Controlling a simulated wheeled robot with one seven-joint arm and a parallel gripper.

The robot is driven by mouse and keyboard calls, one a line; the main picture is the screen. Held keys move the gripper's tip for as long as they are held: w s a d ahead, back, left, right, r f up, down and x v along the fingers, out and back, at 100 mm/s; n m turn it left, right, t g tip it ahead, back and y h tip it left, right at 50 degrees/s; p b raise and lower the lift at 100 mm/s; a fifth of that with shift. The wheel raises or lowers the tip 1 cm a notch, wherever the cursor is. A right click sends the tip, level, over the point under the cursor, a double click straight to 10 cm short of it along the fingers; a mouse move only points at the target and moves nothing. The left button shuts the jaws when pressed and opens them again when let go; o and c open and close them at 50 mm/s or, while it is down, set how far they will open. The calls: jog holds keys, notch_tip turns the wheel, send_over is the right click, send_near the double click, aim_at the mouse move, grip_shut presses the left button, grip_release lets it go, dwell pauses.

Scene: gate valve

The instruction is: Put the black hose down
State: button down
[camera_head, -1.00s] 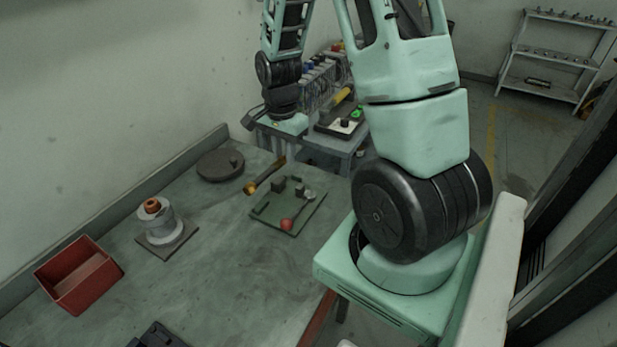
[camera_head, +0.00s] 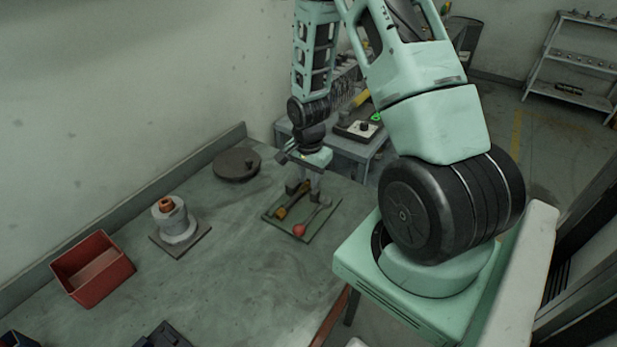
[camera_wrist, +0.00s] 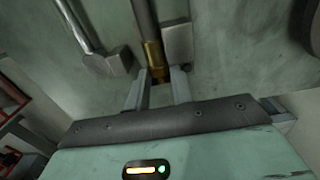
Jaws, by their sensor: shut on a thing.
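The black hose (camera_head: 292,200), a short dark rod with brassy yellow ends, is at the green mat (camera_head: 327,218) on the bench. In the wrist view the hose (camera_wrist: 145,22) runs down to its brass end between the fingers. My gripper (camera_head: 303,184) is shut on it, pointing down over the back of the mat; it also shows in the wrist view (camera_wrist: 160,76). A grey block (camera_wrist: 178,45) stands close beside the hose. I cannot tell whether the hose rests on the mat or is just above it.
A red-ended tool (camera_head: 299,230) lies on the mat. A round dark disc (camera_head: 237,164) is behind left. A grey valve body (camera_head: 176,224) and a red bin (camera_head: 92,268) stand left. A side table (camera_head: 357,143) is behind. The bench front is mostly clear.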

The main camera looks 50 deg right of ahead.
jog(key=shift+f, duration=0.15)
jog(key=c, duration=1.2)
grip_release()
notch_tip(320, 180, up, 11)
jog(key=b, duration=0.2)
jog(key=s+a+r+n, duration=0.1)
jog(key=a+r+n, duration=0.3)
jog(key=a, duration=0.5)
jog(key=a+r+n, duration=0.2)
jog(key=a+n, duration=0.3)
jog(key=a, duration=0.4)
jog(key=s+a+r+n, duration=0.1)
jog(key=s+a+n, duration=0.6)
jog(key=s, duration=0.1)
jog(key=s+a+r+n, duration=0.2)
jog(key=s+a+n, duration=0.6)
jog(key=shift+a+r+y, duration=0.15)
jog(key=shift+r+y, duration=0.1)
jog(key=shift+y, duration=0.05)
